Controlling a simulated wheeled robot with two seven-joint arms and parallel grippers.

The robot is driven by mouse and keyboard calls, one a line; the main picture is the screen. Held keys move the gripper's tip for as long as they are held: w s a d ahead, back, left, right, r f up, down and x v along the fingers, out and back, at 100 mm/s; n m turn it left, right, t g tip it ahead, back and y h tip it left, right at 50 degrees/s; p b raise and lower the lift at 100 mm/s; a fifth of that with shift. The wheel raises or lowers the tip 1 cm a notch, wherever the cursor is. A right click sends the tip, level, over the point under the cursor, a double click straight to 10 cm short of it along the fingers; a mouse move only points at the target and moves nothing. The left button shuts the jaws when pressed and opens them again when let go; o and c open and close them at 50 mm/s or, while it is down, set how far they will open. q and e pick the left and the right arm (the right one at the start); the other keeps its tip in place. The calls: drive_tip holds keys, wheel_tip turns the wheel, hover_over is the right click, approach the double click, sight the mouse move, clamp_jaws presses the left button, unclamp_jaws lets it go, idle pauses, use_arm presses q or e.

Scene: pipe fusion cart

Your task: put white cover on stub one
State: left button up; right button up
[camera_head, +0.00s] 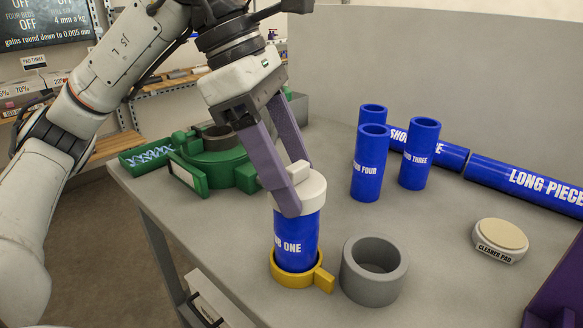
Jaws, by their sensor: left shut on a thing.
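My left gripper (294,184) comes down from the top of the head view, and its two purple fingers are shut on the white cover (309,188). The white cover sits at the top of stub one (297,241), a blue upright pipe piece with white lettering partly hidden at its left. I cannot tell whether the cover is fully seated. Stub one stands in a yellow ring holder (293,279) with a tab at its right. My right gripper is not in view.
A grey hollow cylinder (373,284) stands close right of the yellow holder. Several blue stubs, including stub four (368,165) and stub three (417,155), stand behind. A long blue piece (525,183) lies at the back right. The cleaner pad (499,240) is at right; a green clamp (215,160) is at left.

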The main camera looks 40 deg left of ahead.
use_arm(q)
drive_tip(key=shift+f+b, duration=0.35)
drive_tip(key=shift+f, duration=0.15)
drive_tip(key=o, duration=1.1)
drive_tip(key=shift+r, duration=0.1)
drive_tip(key=shift+r, duration=0.15)
drive_tip(key=p+v, duration=0.2)
drive_tip(key=v, duration=0.7)
drive_tip(key=shift+r+p, duration=0.2)
drive_tip(key=shift+p, duration=0.2)
drive_tip(key=shift+s+a+r, duration=0.15)
drive_tip(key=shift+a+r, duration=0.05)
drive_tip(key=shift+r, duration=0.05)
